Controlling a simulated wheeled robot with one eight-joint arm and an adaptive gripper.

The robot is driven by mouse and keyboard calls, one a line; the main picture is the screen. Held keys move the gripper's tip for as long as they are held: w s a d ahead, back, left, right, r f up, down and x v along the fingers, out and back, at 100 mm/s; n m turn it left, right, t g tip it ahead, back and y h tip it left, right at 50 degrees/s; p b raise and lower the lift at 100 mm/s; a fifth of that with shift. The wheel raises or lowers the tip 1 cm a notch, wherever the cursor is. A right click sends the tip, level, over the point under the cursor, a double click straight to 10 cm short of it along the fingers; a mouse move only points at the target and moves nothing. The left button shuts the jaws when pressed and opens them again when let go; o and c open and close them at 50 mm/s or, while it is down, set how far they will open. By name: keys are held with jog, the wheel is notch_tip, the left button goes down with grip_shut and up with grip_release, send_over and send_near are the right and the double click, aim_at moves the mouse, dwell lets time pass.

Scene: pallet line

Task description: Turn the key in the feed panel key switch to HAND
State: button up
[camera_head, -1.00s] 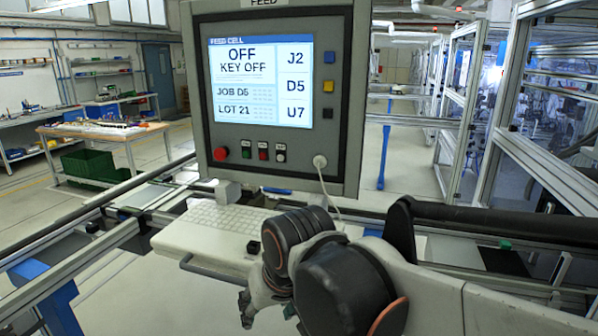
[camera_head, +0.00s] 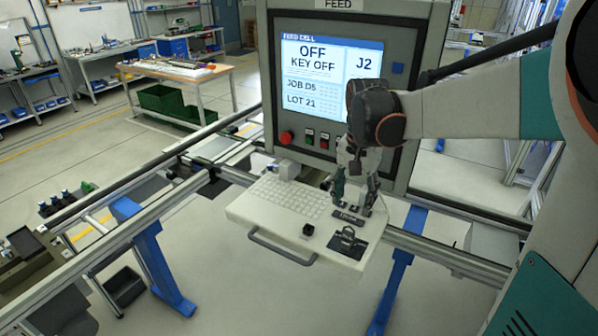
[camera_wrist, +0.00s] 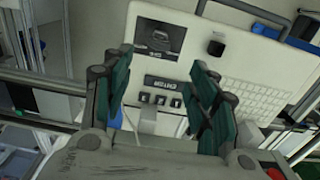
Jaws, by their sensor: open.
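The feed panel (camera_head: 424,100) stands upright, and its screen (camera_head: 318,75) reads OFF, KEY OFF. In front is a white keyboard shelf (camera_head: 262,214). A dark square plate (camera_head: 347,243) with a small metal fitting, perhaps the key switch, lies at its right front. It also shows in the wrist view (camera_wrist: 158,40); its markings are too small to read. My gripper (camera_head: 355,196) points down, open and empty, above the shelf behind this plate. In the wrist view its green-padded fingers (camera_wrist: 160,62) stand either side of a dark label strip (camera_wrist: 163,83) with small black pieces below it.
A black block (camera_head: 308,230) stands on the shelf left of the plate, beside the keyboard (camera_head: 283,196). A red button (camera_head: 286,137) and smaller buttons sit on the panel's lower face. A handle (camera_head: 283,248) runs along the shelf's front. Rails (camera_head: 150,215) flank the shelf.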

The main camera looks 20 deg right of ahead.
aim_at(349, 232)
notch_tip(349, 232, down, 14)
jog(key=shift+s+r, duration=0.15)
jog(key=shift+r, duration=0.05)
dwell(0.4)
jog(key=c, duration=1.1)
jog(key=n+b, duration=0.1)
jog(key=n, duration=0.3)
jog(key=shift+f+b, duration=0.1)
jog(key=shift+b, duration=0.2)
jog(key=shift+c, duration=0.2)
jog(key=n+b, duration=0.1)
jog(key=n, duration=0.4)
jog(key=shift+n, duration=0.3)
jog(key=o, duration=1.1)
jog(key=o, duration=0.5)
